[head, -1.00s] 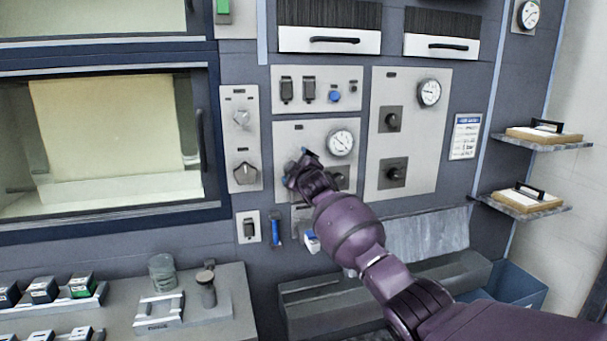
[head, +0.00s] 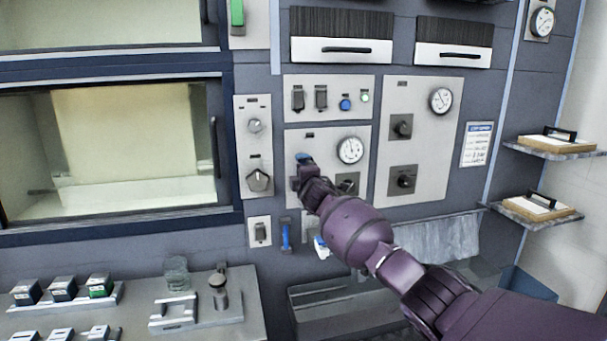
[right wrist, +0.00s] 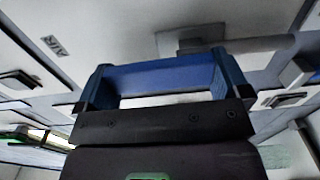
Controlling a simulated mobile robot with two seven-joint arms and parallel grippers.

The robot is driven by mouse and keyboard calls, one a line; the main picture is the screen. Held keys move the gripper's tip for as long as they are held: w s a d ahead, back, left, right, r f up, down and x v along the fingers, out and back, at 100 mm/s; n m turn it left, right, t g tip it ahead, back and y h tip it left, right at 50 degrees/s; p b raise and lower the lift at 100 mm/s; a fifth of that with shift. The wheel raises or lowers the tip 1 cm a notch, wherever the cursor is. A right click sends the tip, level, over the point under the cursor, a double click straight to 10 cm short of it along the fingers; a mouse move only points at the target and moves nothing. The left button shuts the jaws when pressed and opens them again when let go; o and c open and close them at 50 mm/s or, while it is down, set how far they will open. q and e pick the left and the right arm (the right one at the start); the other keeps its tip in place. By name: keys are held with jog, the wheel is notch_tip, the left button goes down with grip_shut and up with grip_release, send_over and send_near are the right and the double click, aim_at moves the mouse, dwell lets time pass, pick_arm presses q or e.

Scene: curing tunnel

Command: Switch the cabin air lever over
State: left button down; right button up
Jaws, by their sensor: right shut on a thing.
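The cabin air lever (head: 304,157) is a small blue handle on the pale panel left of a round gauge, mostly hidden by my right gripper (head: 303,172) in the head view. In the right wrist view a blue bar of the lever (right wrist: 160,77) spans between the two fingertips of my right gripper (right wrist: 166,84), which is shut on it. A label reading AIR shows on the panel (right wrist: 54,46) at the left of that view. The lever's base and exact angle are hard to make out. My left gripper is out of view.
A gauge (head: 350,150) and a dark knob (head: 347,183) sit close right of my gripper. Switches and a blue button (head: 345,104) are above, beside a lit greenish indicator (head: 365,97). A knob panel (head: 258,178) stands left; a bench (head: 240,325) lies below.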

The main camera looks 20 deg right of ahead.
dwell(0.4)
jog(key=o, duration=0.9)
jog(key=s, duration=1)
jog(key=shift+s+a+p, duration=0.35)
jog(key=shift+s, duration=0.05)
